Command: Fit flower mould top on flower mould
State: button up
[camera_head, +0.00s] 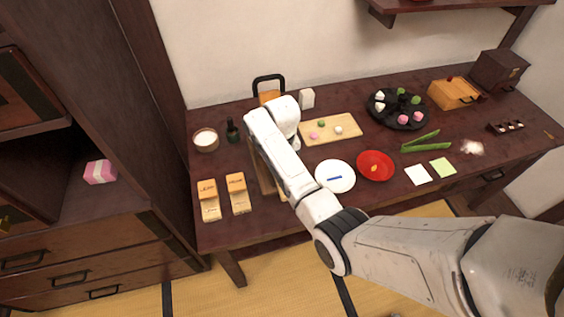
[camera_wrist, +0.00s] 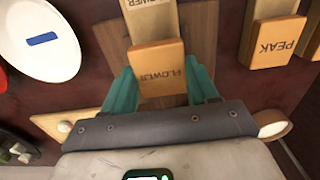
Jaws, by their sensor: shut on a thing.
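The flower mould top (camera_wrist: 158,62), an orange-brown wooden block marked FLOWER, sits between the teal fingers of my gripper (camera_wrist: 163,90) in the wrist view. My gripper is shut on it. The flower mould (camera_wrist: 150,20), a paler block also marked with letters, lies just beyond and partly under the top's far edge. I cannot tell whether the two touch. A brown board (camera_wrist: 196,38) is beneath them. In the head view my arm hides the fingers, the top and the mould; only part of the board (camera_head: 258,172) shows.
Two other moulds with tops stand left of my arm, one (camera_head: 207,190) farther left than the other (camera_head: 237,185). A white plate (camera_head: 345,167) with a blue strip and a red plate (camera_head: 375,157) are to the right. A sweets board (camera_head: 345,122) lies behind.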

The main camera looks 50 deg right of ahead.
jog(key=shift+f, duration=0.25)
jog(key=o, duration=1.1)
notch_tip(320, 180, up, 11)
jog(key=shift+f, duration=0.1)
dwell(0.3)
jog(key=s+a+f+n, duration=0.2)
jog(key=s+a+f, duration=0.2)
jog(key=s, duration=0.2)
jog(key=s+a+f+n, duration=0.1)
jog(key=s+a+f, duration=0.35)
jog(key=s, duration=0.25)
jog(key=s+a+n, duration=0.1)
jog(key=s+a, duration=0.1)
jog(key=s, duration=0.2)
jog(key=s+a+r+n, duration=0.1)
jog(key=s+a, duration=0.1)
jog(key=s, duration=0.3)
jog(key=s+a+n+t, duration=0.1)
jog(key=s+a, duration=0.1)
jog(key=s, duration=0.2)
jog(key=shift+s+a+r, duration=0.2)
jog(key=shift+a+r, duration=0.05)
